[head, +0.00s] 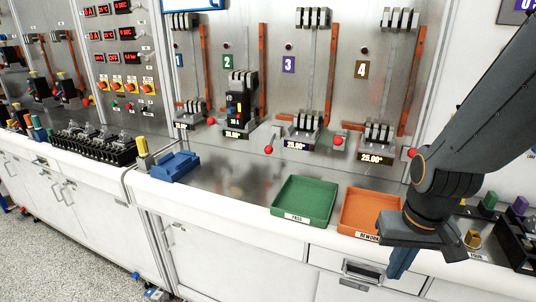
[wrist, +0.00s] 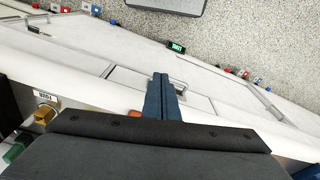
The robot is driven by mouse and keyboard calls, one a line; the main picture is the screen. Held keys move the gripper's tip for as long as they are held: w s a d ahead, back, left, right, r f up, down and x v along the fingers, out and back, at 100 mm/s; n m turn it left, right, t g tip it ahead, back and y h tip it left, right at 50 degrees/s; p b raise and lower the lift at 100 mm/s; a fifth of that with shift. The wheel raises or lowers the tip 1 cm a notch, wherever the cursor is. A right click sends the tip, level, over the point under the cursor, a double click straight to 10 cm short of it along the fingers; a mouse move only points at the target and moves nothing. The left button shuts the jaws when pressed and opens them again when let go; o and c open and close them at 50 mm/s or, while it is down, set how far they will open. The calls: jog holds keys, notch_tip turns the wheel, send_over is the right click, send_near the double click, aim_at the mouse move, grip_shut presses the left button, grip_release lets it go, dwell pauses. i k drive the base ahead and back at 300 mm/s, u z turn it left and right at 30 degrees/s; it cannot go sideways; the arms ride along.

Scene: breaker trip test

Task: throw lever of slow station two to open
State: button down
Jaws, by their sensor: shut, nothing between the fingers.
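A green plate marked 2 (head: 228,61) is on the steel panel. Below it a black breaker (head: 238,98) sits in the station's fixture. A lever with a red ball knob (head: 268,149) is at that fixture's lower right; its knob hangs lower and further forward than the one by station 3. I see no label reading "slow". My gripper (head: 398,266) is at the right, over the bench's front edge, well away from this lever. Its blue fingers point down and are closed together with nothing between them; they also show in the wrist view (wrist: 160,84).
A green tray (head: 304,204), an orange tray (head: 357,211) and a blue holder (head: 174,166) are on the bench. Other red knobs stand by station 1 (head: 212,121), station 3 (head: 338,141) and station 4 (head: 412,153). The steel bench top between the blue holder and green tray is clear.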

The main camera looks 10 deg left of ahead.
aim_at(268, 149)
jog(key=z, duration=1.65)
jog(key=k, duration=1.1)
jog(key=u, duration=1.85)
jog(key=i, duration=0.3)
jog(key=z, duration=0.05)
